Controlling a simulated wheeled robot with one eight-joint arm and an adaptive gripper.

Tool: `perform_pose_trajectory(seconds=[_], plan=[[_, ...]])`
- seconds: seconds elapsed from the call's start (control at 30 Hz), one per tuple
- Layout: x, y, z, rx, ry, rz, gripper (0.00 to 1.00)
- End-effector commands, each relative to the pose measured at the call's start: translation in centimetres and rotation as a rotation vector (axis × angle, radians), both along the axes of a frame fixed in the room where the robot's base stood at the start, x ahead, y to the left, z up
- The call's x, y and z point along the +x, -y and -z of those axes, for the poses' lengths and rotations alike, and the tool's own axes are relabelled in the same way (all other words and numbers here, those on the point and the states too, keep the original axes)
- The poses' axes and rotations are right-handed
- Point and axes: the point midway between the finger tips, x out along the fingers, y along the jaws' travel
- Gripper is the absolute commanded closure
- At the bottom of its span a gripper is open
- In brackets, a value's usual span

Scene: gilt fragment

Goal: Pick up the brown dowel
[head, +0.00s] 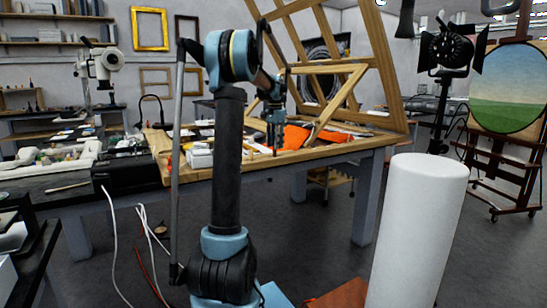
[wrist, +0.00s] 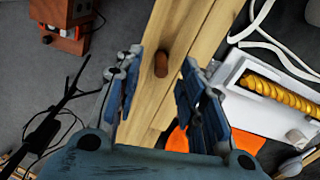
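The brown dowel (wrist: 161,63) is a short, dark brown cylinder in the wrist view, on a pale wooden board (wrist: 203,32). My gripper (wrist: 160,72) is open, with one blue-grey finger on each side of the dowel in the picture. I see no finger touching it, and how far the fingertips are above it is hard to tell. In the head view my gripper (head: 275,135) hangs over the wooden workbench (head: 340,152). I cannot make out the dowel in that view.
A white tray (wrist: 246,111) holding a gold twisted piece (wrist: 280,91) lies right of my gripper. Orange cloth (wrist: 179,139) is close by.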

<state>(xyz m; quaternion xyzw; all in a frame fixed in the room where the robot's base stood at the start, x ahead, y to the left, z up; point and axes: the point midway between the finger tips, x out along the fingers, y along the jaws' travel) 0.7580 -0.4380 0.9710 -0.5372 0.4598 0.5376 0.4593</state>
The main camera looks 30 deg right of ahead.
Motion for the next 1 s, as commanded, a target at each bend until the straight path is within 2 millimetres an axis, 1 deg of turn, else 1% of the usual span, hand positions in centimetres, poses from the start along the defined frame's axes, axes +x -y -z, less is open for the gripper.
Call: perform_pose_trajectory(seconds=[0.1, 0.2, 0.3, 0.4, 0.6, 0.63, 0.77, 0.83, 0.87, 1.0], plan=[[0.2, -0.1, 1.7, 0.000, 0.000, 0.000, 0.64], [0.2, -0.1, 3.0, 0.000, 0.000, 0.000, 0.64], [0.2, -0.1, 3.9, 0.000, 0.001, 0.000, 0.64], [0.2, -0.1, 4.2, 0.000, 0.001, 0.000, 0.64], [0.2, -0.1, 4.2, 0.000, 0.001, 0.000, 0.64], [0.2, -0.1, 4.2, 0.000, 0.001, 0.000, 0.70], [0.2, -0.1, 4.2, 0.000, 0.001, 0.000, 0.87], [0.2, -0.1, 4.2, 0.000, 0.001, -0.001, 0.97], [0.2, -0.1, 4.2, 0.000, 0.001, -0.001, 0.99], [0.2, -0.1, 4.2, 0.000, 0.001, -0.001, 0.99]])
